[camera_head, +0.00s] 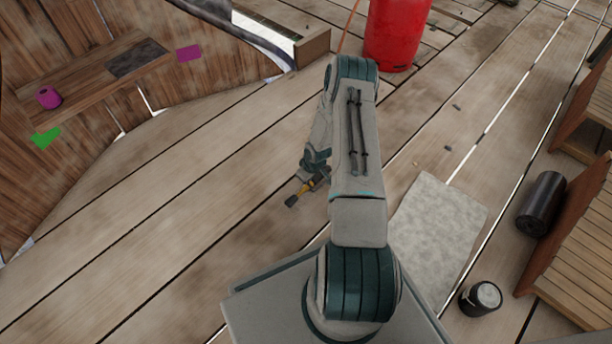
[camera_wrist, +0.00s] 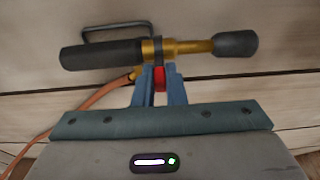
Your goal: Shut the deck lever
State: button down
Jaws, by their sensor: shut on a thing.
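A torch-like tool (camera_wrist: 180,48) with a black grip, brass neck and dark bell-shaped end lies across the upper part of the wrist view. Its dark end and brass part also show beside my wrist in the head view (camera_head: 292,200). My gripper (camera_wrist: 159,80) has its blue fingers closed on a small red piece (camera_wrist: 160,78) just below the brass neck. The red piece appears to be part of the torch, but its join is hidden by the fingers. I cannot make out a deck lever in either view.
A red cylinder (camera_head: 397,35) stands on the planks at the top. An orange hose (camera_wrist: 85,105) runs from the torch. A shelf (camera_head: 100,75) with a purple roll is at left. A grey sheet (camera_head: 437,235), black roll (camera_head: 541,204) and can (camera_head: 480,299) lie right. Planks left of my arm are clear.

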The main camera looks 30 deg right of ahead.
jog(key=t, duration=0.1)
jog(key=s+t+y, duration=0.1)
jog(key=t, duration=0.1)
jog(key=s+d+t, duration=0.1)
jog(key=shift+s+f+y+b, duration=0.2)
jog(key=shift+f+y+b, duration=0.1)
jog(key=t, duration=0.1)
jog(key=s+t+y, duration=0.1)
jog(key=t, duration=0.1)
jog(key=shift+s+d+f+b, duration=0.1)
jog(key=shift+d+f+b, duration=0.05)
jog(key=shift+f+b, duration=0.25)
jog(key=shift+s+d+f+t+y, duration=0.1)
jog(key=shift+s+f+t+y, duration=0.1)
jog(key=shift+t, duration=0.35)
jog(key=shift+s+f+t+y, duration=0.1)
jog(key=shift+s+t+y, duration=0.1)
jog(key=shift+t, duration=0.35)
jog(key=c, duration=1.5)
grip_release()
jog(key=shift+d, duration=0.1)
jog(key=shift+w, duration=0.1)
jog(key=shift+r, duration=0.1)
